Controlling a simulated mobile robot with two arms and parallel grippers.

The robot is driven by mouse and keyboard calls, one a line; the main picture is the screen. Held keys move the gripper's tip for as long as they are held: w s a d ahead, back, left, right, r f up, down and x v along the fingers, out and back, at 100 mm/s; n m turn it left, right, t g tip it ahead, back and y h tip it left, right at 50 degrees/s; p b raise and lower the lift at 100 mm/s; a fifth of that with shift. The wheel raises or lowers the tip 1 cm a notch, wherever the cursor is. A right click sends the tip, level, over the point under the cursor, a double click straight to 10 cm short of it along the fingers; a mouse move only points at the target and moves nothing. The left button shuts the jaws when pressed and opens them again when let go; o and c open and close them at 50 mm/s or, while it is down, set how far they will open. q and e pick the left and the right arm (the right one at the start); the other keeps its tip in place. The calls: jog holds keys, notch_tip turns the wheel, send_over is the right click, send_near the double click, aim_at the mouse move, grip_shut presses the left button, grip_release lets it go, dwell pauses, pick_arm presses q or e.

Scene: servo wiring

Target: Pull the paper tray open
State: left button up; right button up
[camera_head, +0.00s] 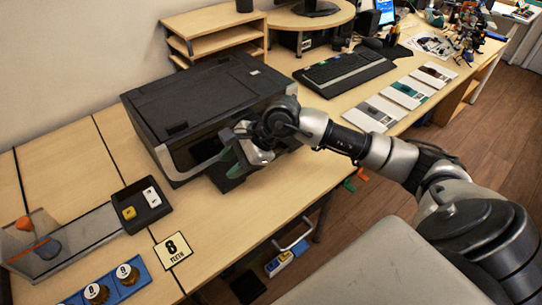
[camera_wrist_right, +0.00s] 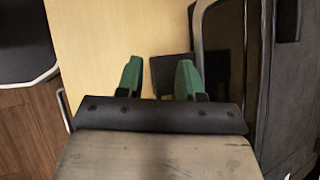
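The black printer (camera_head: 205,100) stands on the wooden desk, and its dark side also shows at the right of the wrist view (camera_wrist_right: 290,90). A dark flat piece, apparently its paper tray (camera_head: 226,180), juts out low at the printer's front. My right gripper (camera_head: 245,160) is at the printer's front, beside this piece. In the wrist view, its green fingertips (camera_wrist_right: 159,76) are spread apart. The dark tray piece (camera_wrist_right: 170,70) shows between them, nearer the right finger; I cannot tell whether they touch. The left gripper is not in view.
Left of the printer are a black bin (camera_head: 142,204) with small blocks, a "8 teeth" card (camera_head: 173,250) and a blue holder (camera_head: 118,290). A keyboard (camera_head: 344,72) and several cards lie to the right. The desk in front of the printer is clear.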

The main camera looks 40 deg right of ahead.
jog(key=w+d+n+h, duration=0.1)
jog(key=d+h, duration=0.6)
jog(key=d, duration=0.6)
jog(key=shift+g, duration=0.4)
jog(key=x, duration=1)
jog(key=shift+w+d, duration=0.2)
jog(key=shift+d, duration=0.15)
grip_shut()
